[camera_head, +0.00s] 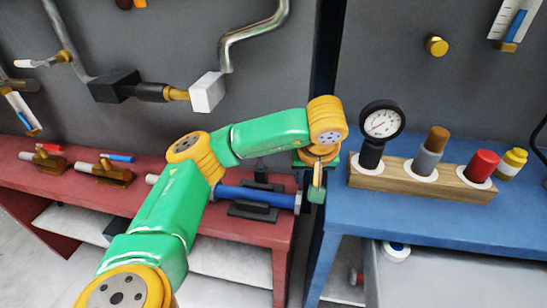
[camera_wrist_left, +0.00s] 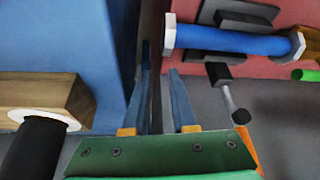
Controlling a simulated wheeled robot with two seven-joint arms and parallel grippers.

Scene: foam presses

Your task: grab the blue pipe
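The blue pipe (camera_head: 255,196) lies across black supports (camera_head: 252,210) on the red table, partly behind my left arm in the head view. In the left wrist view the blue pipe (camera_wrist_left: 235,40) runs across the upper right, with a pale collar at each end. My left gripper (camera_head: 317,190) points down over the gap between the red and blue tables, just right of the pipe's right end. In the left wrist view the left gripper (camera_wrist_left: 160,62) has its two fingers apart with nothing between them. The pipe is beside the fingers, not between them. My right gripper is in neither view.
A wooden block (camera_head: 398,180) on the blue table (camera_head: 430,222) holds a gauge (camera_head: 382,122), a grey-brown cylinder (camera_head: 430,150) and a red cylinder (camera_head: 481,166). A yellow-and-white bottle (camera_head: 511,163) stands beside it. Metal pipework (camera_head: 252,30) crosses the grey back panel.

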